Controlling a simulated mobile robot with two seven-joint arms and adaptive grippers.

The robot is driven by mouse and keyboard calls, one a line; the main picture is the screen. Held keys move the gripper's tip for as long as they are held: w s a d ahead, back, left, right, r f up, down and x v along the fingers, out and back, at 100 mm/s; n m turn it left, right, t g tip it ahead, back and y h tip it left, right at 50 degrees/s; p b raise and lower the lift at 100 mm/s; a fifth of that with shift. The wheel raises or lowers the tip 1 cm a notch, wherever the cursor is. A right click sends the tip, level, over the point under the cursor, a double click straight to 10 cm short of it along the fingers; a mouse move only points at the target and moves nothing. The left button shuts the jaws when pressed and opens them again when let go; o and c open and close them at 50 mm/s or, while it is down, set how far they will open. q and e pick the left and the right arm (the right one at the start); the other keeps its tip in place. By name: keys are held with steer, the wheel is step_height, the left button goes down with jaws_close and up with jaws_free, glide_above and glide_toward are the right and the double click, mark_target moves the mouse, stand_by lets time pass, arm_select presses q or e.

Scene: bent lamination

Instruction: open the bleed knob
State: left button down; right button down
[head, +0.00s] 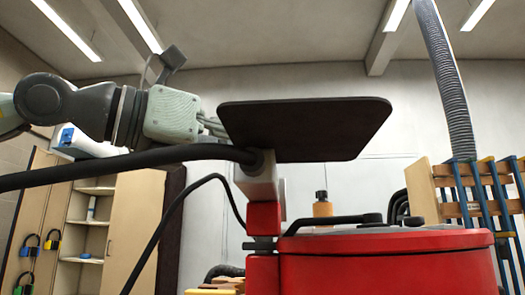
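I cannot identify the bleed knob with certainty. A small black round piece (372,218) sits at the right end of a black lever-like handle (325,224) on top of the red rounded machine (385,265). My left gripper (212,127) comes in from the left, well above the machine. Its fingers reach to the left edge of a dark flat panel (305,125), which hides their tips. I cannot tell whether the fingers touch the panel or are open. My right gripper is not in view.
A thick black hose (130,160) runs to the grey and red post (262,190) below the panel. An orange bottle (322,208) stands behind the machine. A ribbed grey duct (448,80) hangs above blue clamps (485,195) at right. Shelves (90,220) stand at left.

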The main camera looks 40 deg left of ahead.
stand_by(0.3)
arm_select(q)
steer(key=c, duration=1.2)
jaws_free()
steer(key=shift+o, duration=0.2)
